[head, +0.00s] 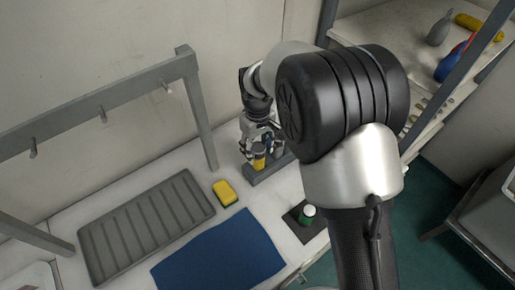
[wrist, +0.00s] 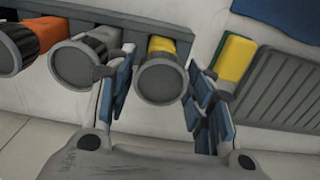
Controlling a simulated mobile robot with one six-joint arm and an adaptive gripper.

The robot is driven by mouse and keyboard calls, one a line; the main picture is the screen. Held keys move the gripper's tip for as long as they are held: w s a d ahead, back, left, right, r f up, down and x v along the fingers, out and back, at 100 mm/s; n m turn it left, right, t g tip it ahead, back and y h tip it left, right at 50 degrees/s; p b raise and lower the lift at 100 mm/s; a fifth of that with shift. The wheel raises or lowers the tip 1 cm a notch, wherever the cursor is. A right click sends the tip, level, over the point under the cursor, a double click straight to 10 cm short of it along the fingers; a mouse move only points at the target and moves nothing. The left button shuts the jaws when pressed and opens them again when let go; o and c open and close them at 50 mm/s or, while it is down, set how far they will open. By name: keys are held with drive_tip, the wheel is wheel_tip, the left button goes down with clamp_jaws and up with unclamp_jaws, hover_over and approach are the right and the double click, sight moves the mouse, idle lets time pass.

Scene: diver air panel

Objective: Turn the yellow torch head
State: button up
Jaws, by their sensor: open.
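The yellow torch stands in a grey rack; its yellow body (wrist: 161,45) shows behind its round dark grey head (wrist: 162,80) in the wrist view. In the head view the yellow torch (head: 259,161) is just below my gripper (head: 257,142). My gripper is open, with one blue-padded finger on each side of the torch head. The left finger sits in the narrow gap beside the neighbouring torch. I cannot tell whether either finger touches the yellow torch's head.
A yellow sponge (head: 225,192), ribbed grey tray (head: 121,236) and blue cloth (head: 222,256) lie nearby. A grey hook frame (head: 200,120) stands left.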

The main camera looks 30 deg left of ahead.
sight(258, 146)
drive_tip(key=shift+c, duration=0.5)
drive_tip(key=c, duration=0.7)
drive_tip(key=m+p, duration=0.1)
drive_tip(key=m, duration=0.1)
drive_tip(key=shift+r+m, duration=0.1)
drive_tip(key=shift+m, duration=0.2)
drive_tip(key=shift+w+m+p, duration=0.1)
drive_tip(key=shift+m+p, duration=0.35)
drive_tip(key=shift+m, duration=0.85)
drive_tip(key=o, duration=0.8)
wheel_tip(258, 146, up, 12)
